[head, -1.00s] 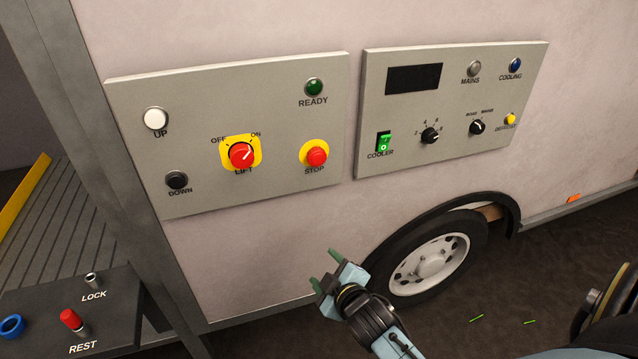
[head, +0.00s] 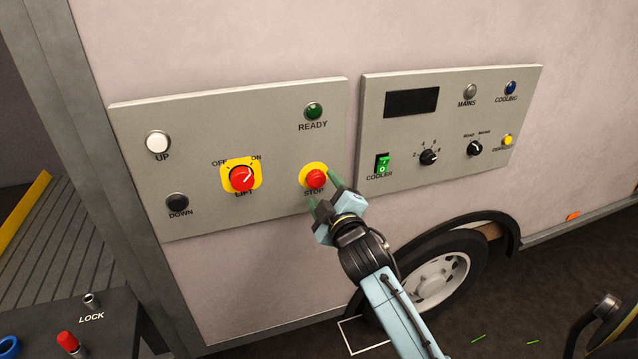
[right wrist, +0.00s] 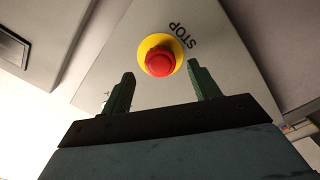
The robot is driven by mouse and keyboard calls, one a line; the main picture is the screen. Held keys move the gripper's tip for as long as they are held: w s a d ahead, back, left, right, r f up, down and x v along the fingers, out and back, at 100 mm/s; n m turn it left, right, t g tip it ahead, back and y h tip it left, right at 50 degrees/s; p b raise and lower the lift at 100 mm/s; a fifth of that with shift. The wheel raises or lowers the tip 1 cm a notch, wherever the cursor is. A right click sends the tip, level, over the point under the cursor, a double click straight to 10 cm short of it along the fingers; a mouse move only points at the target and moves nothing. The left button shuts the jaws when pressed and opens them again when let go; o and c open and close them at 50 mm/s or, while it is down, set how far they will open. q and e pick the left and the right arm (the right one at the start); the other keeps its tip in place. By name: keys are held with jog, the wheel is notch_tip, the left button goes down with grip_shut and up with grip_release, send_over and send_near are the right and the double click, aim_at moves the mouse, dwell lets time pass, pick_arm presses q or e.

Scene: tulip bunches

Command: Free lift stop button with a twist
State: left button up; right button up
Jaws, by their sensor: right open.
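The red stop button (head: 316,179) sits on a round yellow plate on the left grey panel (head: 240,110), above the label STOP. It also shows in the right wrist view (right wrist: 160,61), just beyond and between the fingertips. My right gripper (head: 322,192) is open and empty. Its green fingers point at the button, one to each side of it. In the right wrist view the fingertips (right wrist: 162,82) look short of the button, and I see no contact. My left gripper is not in view.
Left of the button is the red LIFT knob (head: 242,178) on a yellow plate. The green READY lamp (head: 313,111) is above. The cooler panel (head: 455,100) stands close on the right.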

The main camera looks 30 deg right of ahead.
aim_at(318, 182)
jog(key=shift+x, duration=1.9)
jog(key=c, duration=1)
jog(key=m+p, duration=0.3)
jog(key=m, duration=0.1)
jog(key=shift+m, duration=0.3)
jog(key=shift+m+p, duration=1)
jog(key=shift+m, duration=0.8)
